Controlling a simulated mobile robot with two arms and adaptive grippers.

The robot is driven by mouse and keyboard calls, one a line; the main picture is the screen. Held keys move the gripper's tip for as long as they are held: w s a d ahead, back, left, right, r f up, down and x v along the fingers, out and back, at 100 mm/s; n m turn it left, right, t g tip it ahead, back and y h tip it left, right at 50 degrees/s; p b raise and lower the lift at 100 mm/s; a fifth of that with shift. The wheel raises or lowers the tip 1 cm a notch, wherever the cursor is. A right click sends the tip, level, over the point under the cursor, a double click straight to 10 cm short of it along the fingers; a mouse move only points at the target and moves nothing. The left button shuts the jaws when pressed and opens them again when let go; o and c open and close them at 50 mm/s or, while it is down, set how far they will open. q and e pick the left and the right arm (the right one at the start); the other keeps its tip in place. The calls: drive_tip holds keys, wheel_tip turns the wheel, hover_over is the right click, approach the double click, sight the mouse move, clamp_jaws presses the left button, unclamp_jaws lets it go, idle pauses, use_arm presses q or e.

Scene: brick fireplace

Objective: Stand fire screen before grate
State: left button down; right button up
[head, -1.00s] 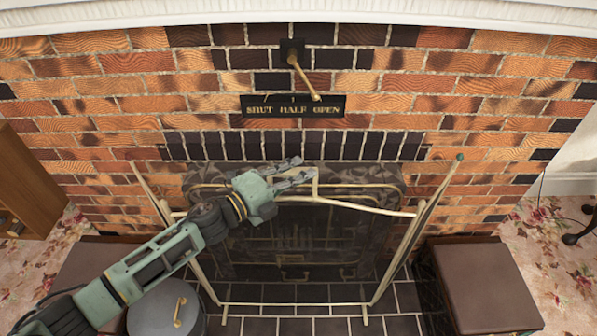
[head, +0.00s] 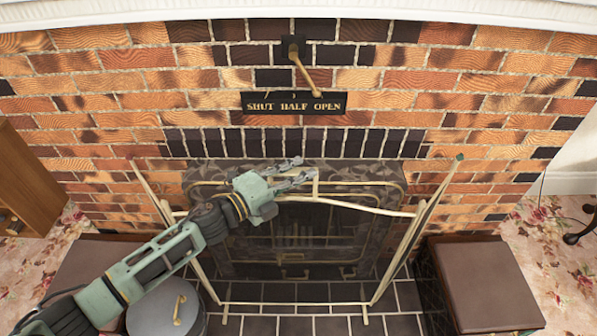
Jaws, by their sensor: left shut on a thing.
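The fire screen (head: 370,208) is a brass-framed mesh screen with a wide middle panel and two angled side wings. It stands upright on the dark hearth tiles, in front of the grate (head: 300,235), which shows through the mesh. My left gripper (head: 300,174) comes in from the left and is shut on the screen at its top, by the small brass handle near the middle of the top rail. The fingers partly hide the handle. The screen's feet (head: 365,317) look to be on the tiles, though exact contact is hard to tell. My right gripper is not in view.
A grey lidded bucket (head: 168,310) stands at the lower left. Brown-topped boxes flank the hearth, one at the right (head: 483,283) and one at the left (head: 95,262). A damper lever (head: 304,70) and its sign (head: 294,104) are on the brick wall above.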

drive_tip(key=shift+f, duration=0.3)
use_arm(q)
drive_tip(key=shift+d, duration=0.1)
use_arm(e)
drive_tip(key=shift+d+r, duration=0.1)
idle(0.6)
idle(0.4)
use_arm(q)
drive_tip(key=c, duration=1.8)
unclamp_jaws()
drive_tip(key=shift+s, duration=0.1)
drive_tip(key=shift+f, duration=0.6)
drive_tip(key=shift+s+a, duration=0.1)
drive_tip(key=shift+a, duration=0.1)
drive_tip(key=v, duration=0.5)
drive_tip(key=r+v, duration=0.1)
drive_tip(key=v, duration=0.1)
drive_tip(key=shift+s+a, duration=0.25)
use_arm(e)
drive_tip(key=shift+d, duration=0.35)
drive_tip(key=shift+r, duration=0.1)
